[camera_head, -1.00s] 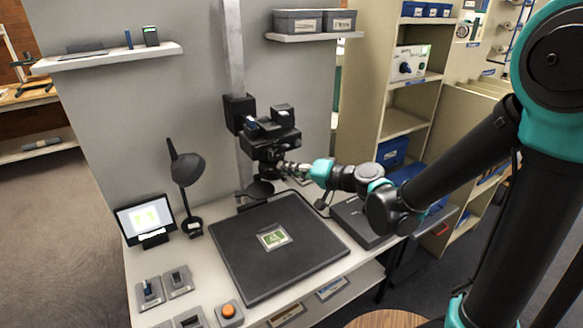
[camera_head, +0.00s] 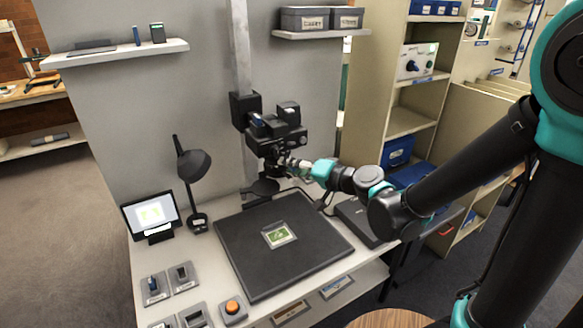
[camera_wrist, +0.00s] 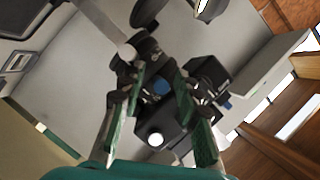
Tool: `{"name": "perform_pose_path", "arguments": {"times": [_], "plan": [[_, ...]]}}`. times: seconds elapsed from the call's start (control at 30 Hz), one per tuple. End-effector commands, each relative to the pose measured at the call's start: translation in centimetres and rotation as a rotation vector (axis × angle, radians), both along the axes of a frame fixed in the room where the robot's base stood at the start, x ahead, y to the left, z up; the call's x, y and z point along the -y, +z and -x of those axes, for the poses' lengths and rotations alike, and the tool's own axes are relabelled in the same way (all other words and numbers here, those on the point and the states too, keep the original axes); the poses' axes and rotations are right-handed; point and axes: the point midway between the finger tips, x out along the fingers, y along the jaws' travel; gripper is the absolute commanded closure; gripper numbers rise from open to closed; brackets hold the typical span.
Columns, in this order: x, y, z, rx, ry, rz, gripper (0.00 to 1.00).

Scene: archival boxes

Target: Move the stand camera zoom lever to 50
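The black stand camera (camera_head: 277,130) is mounted on a grey upright column above the copy board. My gripper (camera_head: 284,163) is at its lower front, by the lens area. In the wrist view my gripper (camera_wrist: 163,82) has its two green-padded fingers apart, with the dark stand camera body (camera_wrist: 178,128) behind and between them.
A dark copy board (camera_head: 234,243) with a green picture card (camera_head: 279,235) lies below. A desk lamp (camera_head: 193,163), a small screen (camera_head: 151,214), switch panels and an orange button (camera_head: 232,307) stand to the left. A shelf unit (camera_head: 407,122) stands to the right.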

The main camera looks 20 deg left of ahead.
Motion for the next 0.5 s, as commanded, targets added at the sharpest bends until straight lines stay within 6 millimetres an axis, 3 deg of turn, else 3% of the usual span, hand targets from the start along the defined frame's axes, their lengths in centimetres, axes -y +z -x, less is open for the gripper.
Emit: {"name": "perform_pose_path", "arguments": {"times": [0.27,0.5], "plan": [[0.5,0.1,0.2,-0.001,0.0,0.0,0.68],[3.4,0.8,1.3,-0.001,-0.003,0.0,0.68]]}}
